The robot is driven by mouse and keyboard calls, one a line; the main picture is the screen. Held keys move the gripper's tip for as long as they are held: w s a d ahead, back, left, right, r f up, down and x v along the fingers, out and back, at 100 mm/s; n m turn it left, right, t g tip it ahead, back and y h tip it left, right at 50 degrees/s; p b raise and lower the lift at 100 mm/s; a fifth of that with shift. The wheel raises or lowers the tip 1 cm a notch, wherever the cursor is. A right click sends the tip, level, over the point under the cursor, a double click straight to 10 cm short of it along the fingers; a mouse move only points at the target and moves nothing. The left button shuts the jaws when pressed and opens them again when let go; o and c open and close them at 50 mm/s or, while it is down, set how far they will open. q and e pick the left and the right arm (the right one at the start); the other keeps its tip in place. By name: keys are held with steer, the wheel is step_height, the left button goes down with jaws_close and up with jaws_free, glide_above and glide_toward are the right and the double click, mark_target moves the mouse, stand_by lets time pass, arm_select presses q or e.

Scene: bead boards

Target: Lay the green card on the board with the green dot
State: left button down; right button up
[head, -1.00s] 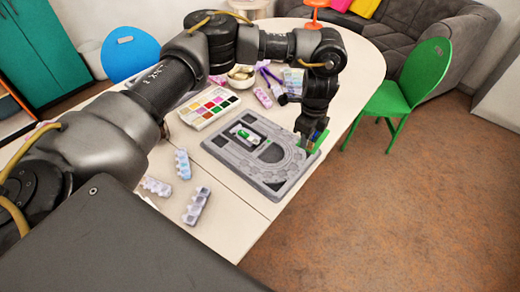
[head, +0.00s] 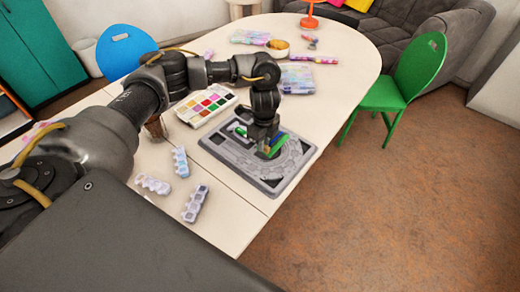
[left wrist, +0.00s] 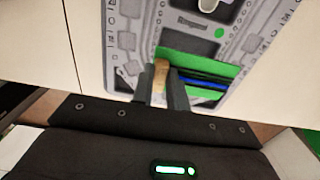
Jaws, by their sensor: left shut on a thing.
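The grey board (head: 231,152) lies flat on the table, with printed slots and tracks. It fills the upper part of the left wrist view (left wrist: 122,40), where a small green dot (left wrist: 219,33) shows on it. Whether the card touches the board I cannot tell. My right gripper is not in view.
A paint palette (head: 207,105) lies behind the board. Several pale bead strips (head: 195,204) lie to its left and front. Packs (head: 297,78), a bowl (head: 278,48) and a pen (head: 313,60) lie farther back. A green chair (head: 408,85) stands right of the table.

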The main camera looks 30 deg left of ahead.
arm_select(q)
steer(key=shift+s+a+f, duration=0.1)
steer(key=shift+a+f, duration=0.25)
steer(key=shift+f, duration=0.05)
steer(key=f, duration=0.2)
steer(key=f+b, duration=0.1)
steer(key=shift+s+a+f, duration=0.1)
steer(key=shift+a+f, duration=0.05)
steer(key=shift+a, duration=0.1)
steer(key=shift+f, duration=0.2)
steer(key=c, duration=1.4)
jaws_free()
steer(key=shift+f, duration=0.1)
